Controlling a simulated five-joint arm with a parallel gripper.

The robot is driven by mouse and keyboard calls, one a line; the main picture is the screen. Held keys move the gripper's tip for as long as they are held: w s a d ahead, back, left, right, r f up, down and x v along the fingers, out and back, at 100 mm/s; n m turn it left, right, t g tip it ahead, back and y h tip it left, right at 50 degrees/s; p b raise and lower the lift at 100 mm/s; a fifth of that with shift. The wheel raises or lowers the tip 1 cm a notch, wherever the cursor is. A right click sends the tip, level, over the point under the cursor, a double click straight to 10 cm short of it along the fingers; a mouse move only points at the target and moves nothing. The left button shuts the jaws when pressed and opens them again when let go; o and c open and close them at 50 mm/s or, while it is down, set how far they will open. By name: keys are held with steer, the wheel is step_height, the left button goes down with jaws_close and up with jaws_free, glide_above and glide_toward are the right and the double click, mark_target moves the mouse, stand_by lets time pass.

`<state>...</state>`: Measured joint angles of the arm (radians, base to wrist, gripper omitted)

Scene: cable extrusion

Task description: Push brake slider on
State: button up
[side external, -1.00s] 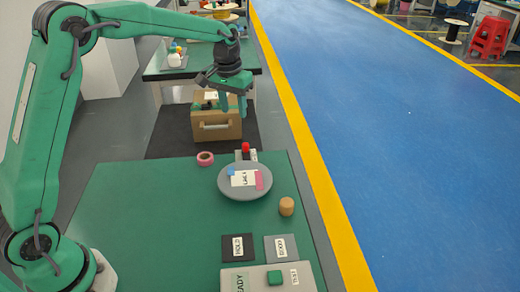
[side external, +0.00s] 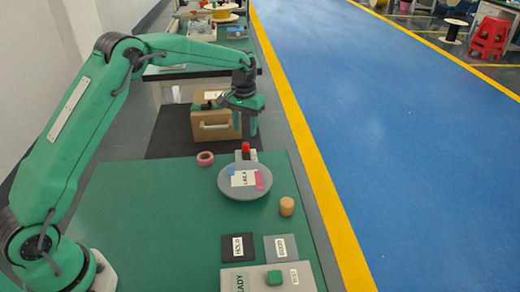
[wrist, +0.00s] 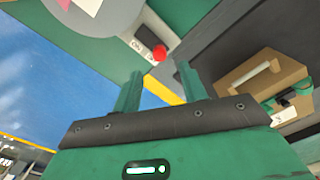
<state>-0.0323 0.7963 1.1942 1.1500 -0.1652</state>
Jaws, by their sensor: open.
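The brake slider has a red knob (side external: 245,147) on a small light plate at the far edge of the green bench, behind the grey disc. In the wrist view the red knob (wrist: 159,52) sits at one end of the plate (wrist: 139,46), with small labels too blurred to read. My gripper (side external: 246,127) is open and empty, its fingers pointing down. It is above and beyond the knob in the side view. The wrist view shows both fingertips (wrist: 159,71) apart, with the knob showing between and past them, not visibly touched.
The grey disc (side external: 231,191) with a label card lies just in front of the slider. A pink tape roll (side external: 205,159) is to its left and a wooden cylinder (side external: 287,206) to the right. A cardboard box (side external: 213,124) stands on the floor mat beyond the bench.

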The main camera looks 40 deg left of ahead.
mark_target(246, 144)
steer(key=shift+f, duration=3.35)
jaws_close()
